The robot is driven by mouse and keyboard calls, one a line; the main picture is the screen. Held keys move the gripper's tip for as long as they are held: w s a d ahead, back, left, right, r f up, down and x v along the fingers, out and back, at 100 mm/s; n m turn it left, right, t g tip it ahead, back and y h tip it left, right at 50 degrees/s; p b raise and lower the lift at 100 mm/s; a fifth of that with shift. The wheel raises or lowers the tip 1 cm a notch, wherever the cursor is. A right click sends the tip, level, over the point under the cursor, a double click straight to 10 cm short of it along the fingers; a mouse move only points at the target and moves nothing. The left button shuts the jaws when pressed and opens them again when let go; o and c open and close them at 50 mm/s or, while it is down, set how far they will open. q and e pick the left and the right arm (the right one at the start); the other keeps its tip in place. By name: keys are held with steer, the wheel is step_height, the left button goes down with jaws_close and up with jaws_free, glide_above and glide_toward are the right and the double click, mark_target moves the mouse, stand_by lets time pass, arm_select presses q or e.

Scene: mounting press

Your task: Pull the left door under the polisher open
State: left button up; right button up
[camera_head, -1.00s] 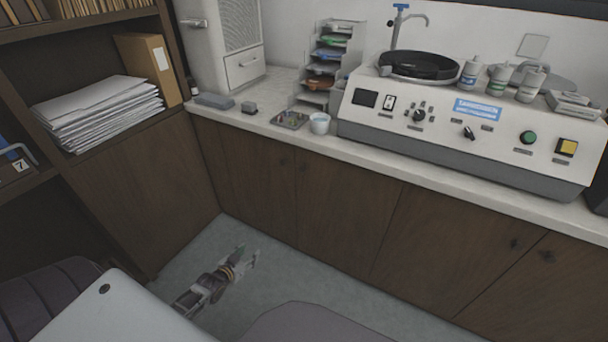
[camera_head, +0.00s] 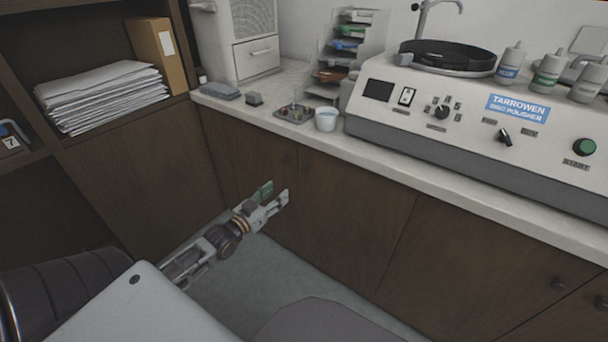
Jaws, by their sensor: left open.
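The left door under the polisher (camera_head: 465,265) is a dark brown wooden panel, shut flush with the cabinet front. Its small dark knob (camera_head: 558,284) is near its upper right corner. The disc polisher (camera_head: 460,135) is a white sloped console on the counter above. My left gripper (camera_head: 276,194) is open and empty, well to the left of this door and its knob, in front of the cabinet panels further left. Its fingers point up and to the right. My right gripper is not in view.
A neighbouring door's knob (camera_head: 602,308) shows at the right edge. The pale counter (camera_head: 440,182) overhangs the cabinet front and carries a small white cup (camera_head: 326,119). Shelves with a paper stack (camera_head: 100,95) stand left. Some grey floor (camera_head: 300,280) is clear below my gripper.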

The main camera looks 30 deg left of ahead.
arm_select(q)
steer(key=shift+r, duration=0.1)
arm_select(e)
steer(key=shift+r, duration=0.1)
arm_select(q)
steer(key=shift+w, duration=0.2)
steer(key=b, duration=0.2)
glide_toward(303, 171)
steer(key=shift+w, duration=1.8)
steer(key=shift+w+b, duration=0.35)
steer(key=shift+w, duration=0.2)
steer(key=shift+w+d+r, duration=0.1)
steer(key=shift+w, duration=0.5)
steer(key=shift+w+b, duration=0.45)
steer(key=shift+w, duration=0.5)
steer(key=shift+w+d, duration=0.1)
steer(key=shift+w, duration=0.25)
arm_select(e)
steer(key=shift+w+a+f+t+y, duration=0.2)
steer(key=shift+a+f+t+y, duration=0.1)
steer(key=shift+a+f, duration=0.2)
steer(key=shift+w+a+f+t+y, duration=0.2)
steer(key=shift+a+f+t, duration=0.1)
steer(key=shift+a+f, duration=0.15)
arm_select(q)
steer(key=shift+c, duration=0.5)
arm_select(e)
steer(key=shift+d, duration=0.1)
